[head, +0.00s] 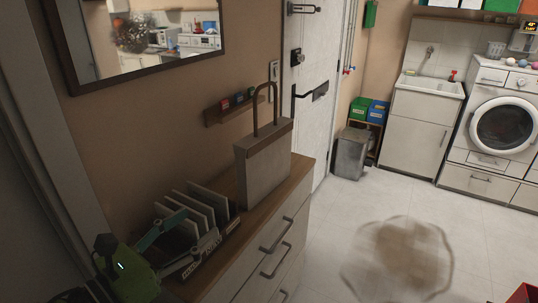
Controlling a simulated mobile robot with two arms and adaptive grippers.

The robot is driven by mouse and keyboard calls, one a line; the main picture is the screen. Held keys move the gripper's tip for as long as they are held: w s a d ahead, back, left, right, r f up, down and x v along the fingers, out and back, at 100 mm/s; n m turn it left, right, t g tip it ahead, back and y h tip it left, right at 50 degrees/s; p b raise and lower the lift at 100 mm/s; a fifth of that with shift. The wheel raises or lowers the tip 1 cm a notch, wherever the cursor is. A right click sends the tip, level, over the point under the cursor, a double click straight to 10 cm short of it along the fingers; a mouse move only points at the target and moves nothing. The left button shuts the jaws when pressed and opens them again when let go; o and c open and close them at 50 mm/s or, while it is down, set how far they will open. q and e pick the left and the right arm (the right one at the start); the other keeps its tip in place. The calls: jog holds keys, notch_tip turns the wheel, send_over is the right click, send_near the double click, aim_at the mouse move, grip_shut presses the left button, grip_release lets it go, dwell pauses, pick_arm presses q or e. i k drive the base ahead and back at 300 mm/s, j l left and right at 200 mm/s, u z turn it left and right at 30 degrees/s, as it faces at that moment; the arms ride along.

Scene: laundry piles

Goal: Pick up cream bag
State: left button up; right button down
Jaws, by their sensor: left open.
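The cream bag (264,160) stands upright on top of a wooden-topped dresser (300,178). It looks greyish beige, with a tall dark handle loop rising above it. My left gripper (194,230) is at the lower left, over the near end of the dresser top. It is open, with nothing visible held in it, and is apart from the bag. My right gripper is not in view.
A rack of upright white panels (203,207) stands on the dresser between my left gripper and the bag. A mirror (150,40) and a small wall shelf (232,109) are on the wall behind. Tiled floor (325,240) lies right of the dresser.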

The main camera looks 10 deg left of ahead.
aim_at(262, 157)
jog(key=i, duration=0.85)
